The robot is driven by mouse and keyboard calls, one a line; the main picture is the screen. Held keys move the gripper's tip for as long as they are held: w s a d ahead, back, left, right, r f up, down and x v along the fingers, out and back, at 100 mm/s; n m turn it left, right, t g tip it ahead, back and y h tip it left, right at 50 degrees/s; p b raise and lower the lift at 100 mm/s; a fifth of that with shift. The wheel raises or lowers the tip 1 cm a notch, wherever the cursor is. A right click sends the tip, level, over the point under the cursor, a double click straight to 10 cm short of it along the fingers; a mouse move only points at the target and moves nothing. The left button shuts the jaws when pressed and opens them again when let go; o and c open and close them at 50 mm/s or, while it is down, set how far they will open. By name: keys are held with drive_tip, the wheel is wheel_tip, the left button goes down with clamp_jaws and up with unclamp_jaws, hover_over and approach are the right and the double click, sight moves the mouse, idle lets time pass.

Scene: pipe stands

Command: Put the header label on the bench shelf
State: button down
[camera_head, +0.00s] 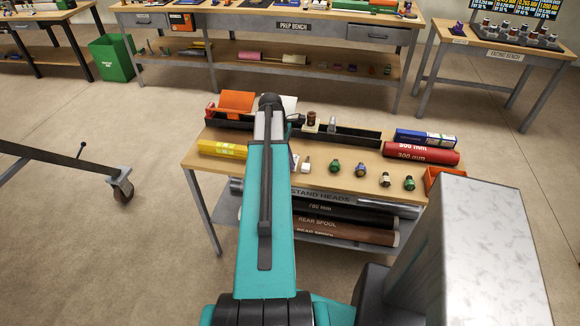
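The near bench (230,152) has a wooden top and a front strip reading "STAND HEADS" (322,195). Its grey lower shelf (230,222) holds long rolls, one marked "REAR SPOOL" (340,229). The prep bench (215,21) behind has a wooden lower shelf (222,72). I cannot pick out which thing is the header label. A white piece (289,103) shows partly beside the dark end of my arm, but I cannot tell what it is. My teal arm reaches over the near bench top, and its far end hides my gripper.
The near bench top carries an orange piece (237,102), a yellow box (222,149), a blue box (425,138), a red roll (421,153) and several small fittings. A facing bench (505,55) stands at right, a green bin (112,58) at left. Floor between benches is clear.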

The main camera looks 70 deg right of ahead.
drive_tip(key=shift+f+p, duration=0.5)
drive_tip(key=shift+f, duration=0.85)
drive_tip(key=shift+f, duration=0.15)
drive_tip(key=c, duration=2)
unclamp_jaws()
drive_tip(key=shift+r, duration=0.2)
drive_tip(key=shift+b+v, duration=1.65)
drive_tip(key=shift+v, duration=4.35)
drive_tip(key=shift+f, duration=0.1)
